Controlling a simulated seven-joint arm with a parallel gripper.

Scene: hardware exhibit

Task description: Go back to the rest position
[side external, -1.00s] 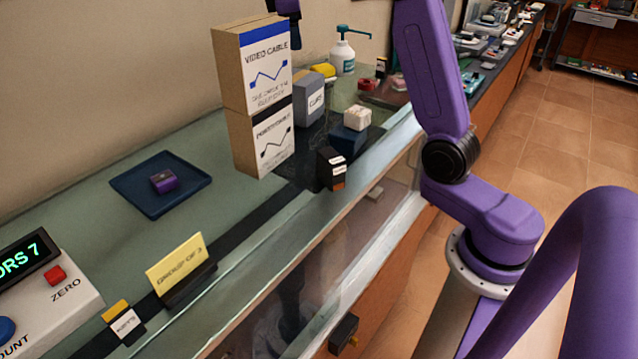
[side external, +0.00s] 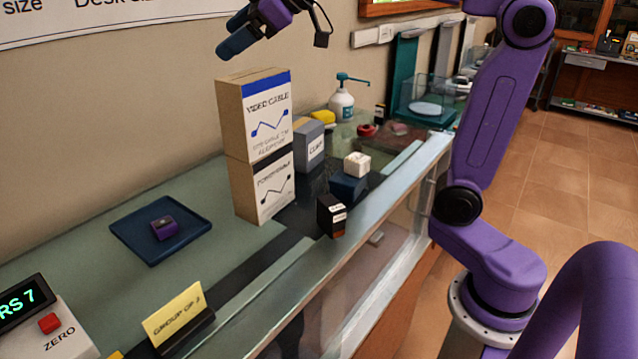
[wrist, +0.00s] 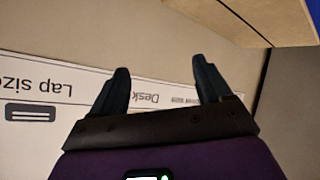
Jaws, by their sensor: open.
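My gripper (side external: 234,33) is raised at the top of the side external view, above and slightly left of the stacked boxes. In the wrist view, its two dark fingers (wrist: 158,80) are spread apart with nothing between them. Behind them in that view are the wall and a white printed banner (wrist: 50,100). The side view cuts off part of my arm between gripper and elbow.
A video cable box (side external: 255,115) stands on another box (side external: 262,188) on the glass counter. A blue tray (side external: 130,238) holds a purple block (side external: 163,228). A pump bottle (side external: 342,103), a white block (side external: 357,164) and a yellow sign (side external: 174,315) stand around. The air around my gripper is clear.

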